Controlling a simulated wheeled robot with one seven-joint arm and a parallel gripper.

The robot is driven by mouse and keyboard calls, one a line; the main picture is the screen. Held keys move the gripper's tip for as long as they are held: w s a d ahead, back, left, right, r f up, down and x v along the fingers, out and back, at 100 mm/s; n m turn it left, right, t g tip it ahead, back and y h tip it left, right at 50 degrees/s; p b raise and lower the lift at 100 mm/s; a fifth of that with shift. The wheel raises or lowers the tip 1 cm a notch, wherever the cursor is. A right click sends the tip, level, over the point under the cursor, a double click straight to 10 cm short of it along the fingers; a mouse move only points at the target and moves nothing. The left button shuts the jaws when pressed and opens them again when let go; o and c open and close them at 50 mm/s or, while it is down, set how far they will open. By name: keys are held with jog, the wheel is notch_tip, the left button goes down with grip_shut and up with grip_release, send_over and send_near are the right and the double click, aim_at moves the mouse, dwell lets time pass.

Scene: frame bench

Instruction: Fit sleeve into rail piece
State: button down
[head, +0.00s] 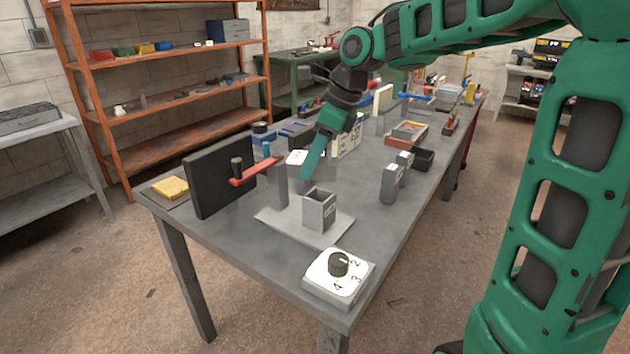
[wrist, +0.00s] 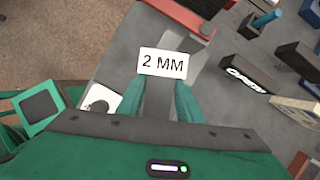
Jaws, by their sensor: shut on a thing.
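My gripper (head: 308,172) hangs over the bench, pointing down, behind the square open-topped grey piece. In the wrist view its green fingers (wrist: 158,103) are closed on a grey part, which I take as the sleeve (wrist: 158,95). A white "2 MM" label (wrist: 162,63) shows just beyond the fingertips. The held part is mostly hidden in the head view. The hollow grey piece (head: 319,211), probably the rail piece, stands upright on a pale plate (head: 283,226). The held part is apart from it.
A white dial box (head: 339,277) sits at the near corner. Grey blocks (head: 391,184) stand to the right. The bench's right front edge is clear.

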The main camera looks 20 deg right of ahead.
aim_at(319, 178)
jog(key=shift+w+d+f, duration=0.2)
jog(key=shift+d+f, duration=0.15)
jog(key=shift+d, duration=0.2)
jog(key=shift+w+d+f, duration=0.2)
jog(key=shift+d+f, duration=0.15)
jog(key=shift+d, duration=0.15)
jog(key=shift+s+f, duration=0.1)
jog(key=shift+f, duration=1.85)
jog(key=shift+f, duration=0.35)
jog(key=c, duration=1.3)
grip_release()
jog(key=shift+f, duration=0.1)
jog(key=shift+o, duration=0.2)
jog(key=shift+r, duration=0.5)
jog(key=v, duration=1.2)
jog(key=shift+s, duration=0.15)
